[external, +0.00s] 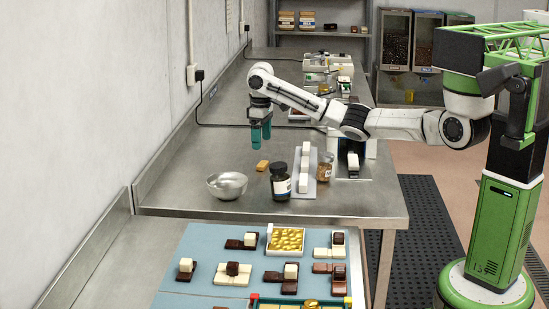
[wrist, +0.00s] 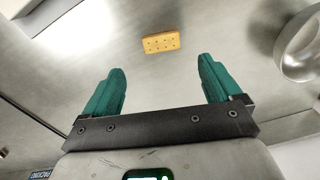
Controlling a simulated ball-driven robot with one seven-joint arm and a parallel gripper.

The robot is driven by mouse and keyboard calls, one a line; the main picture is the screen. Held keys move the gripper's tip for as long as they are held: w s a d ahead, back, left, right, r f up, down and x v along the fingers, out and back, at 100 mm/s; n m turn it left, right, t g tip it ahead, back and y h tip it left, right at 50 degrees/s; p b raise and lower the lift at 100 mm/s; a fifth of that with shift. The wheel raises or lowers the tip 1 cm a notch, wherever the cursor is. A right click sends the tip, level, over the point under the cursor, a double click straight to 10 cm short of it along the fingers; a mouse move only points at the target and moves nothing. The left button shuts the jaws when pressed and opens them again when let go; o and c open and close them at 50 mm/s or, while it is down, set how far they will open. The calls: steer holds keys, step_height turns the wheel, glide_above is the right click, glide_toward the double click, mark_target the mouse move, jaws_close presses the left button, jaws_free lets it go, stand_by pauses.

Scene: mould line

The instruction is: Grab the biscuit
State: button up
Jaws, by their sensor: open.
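The biscuit (external: 262,165) is a small orange-tan rectangle lying flat on the steel bench, between the metal bowl and the dark jar. In the wrist view the biscuit (wrist: 161,42) lies ahead of the fingertips, roughly centred between them, with small holes in its top. My gripper (external: 261,137) points down above the bench, over the biscuit's far side, apart from it. In the wrist view its two teal fingers (wrist: 160,75) are spread wide with nothing between them.
A metal bowl (external: 227,185) stands left of the biscuit. A dark jar (external: 280,182) stands close to its right. The bench behind the biscuit is clear.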

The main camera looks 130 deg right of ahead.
mark_target(261, 163)
step_height(261, 163, down, 8)
steer(key=shift+w, duration=0.15)
stand_by(0.3)
steer(key=c, duration=1.1)
